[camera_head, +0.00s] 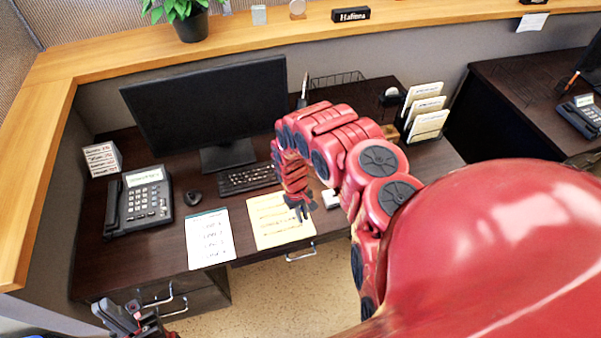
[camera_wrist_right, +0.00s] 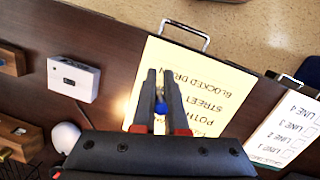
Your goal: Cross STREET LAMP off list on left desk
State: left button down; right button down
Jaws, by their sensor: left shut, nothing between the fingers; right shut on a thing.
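A yellow list sheet (camera_head: 268,228) lies on the dark left desk (camera_head: 160,258) in front of the keyboard. In the right wrist view the yellow list (camera_wrist_right: 196,62) shows upside-down lines including BLOCKED, STREET and a partly hidden POT line. My right gripper (camera_head: 301,212) is over the right part of the yellow sheet. In the wrist view its fingers (camera_wrist_right: 160,92) are shut on a small blue-ended thing (camera_wrist_right: 160,108), seemingly a pen seen nearly end-on; contact with the paper cannot be told. My left gripper (camera_head: 128,318) is shut and empty, low at the front left.
A white sheet (camera_head: 209,238) with LINE entries lies left of the list. A desk phone (camera_head: 143,200), mouse (camera_head: 193,198), keyboard (camera_head: 248,178) and monitor (camera_head: 212,105) stand behind. A small white box (camera_head: 330,198) sits right of the list, beside my right arm.

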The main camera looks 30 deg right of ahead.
jog(key=shift+s+d, duration=0.3)
jog(key=shift+d, duration=0.6)
jog(key=shift+r, duration=0.1)
dwell(0.4)
notch_tip(320, 180, up, 6)
jog(key=p, duration=0.6)
dwell(0.4)
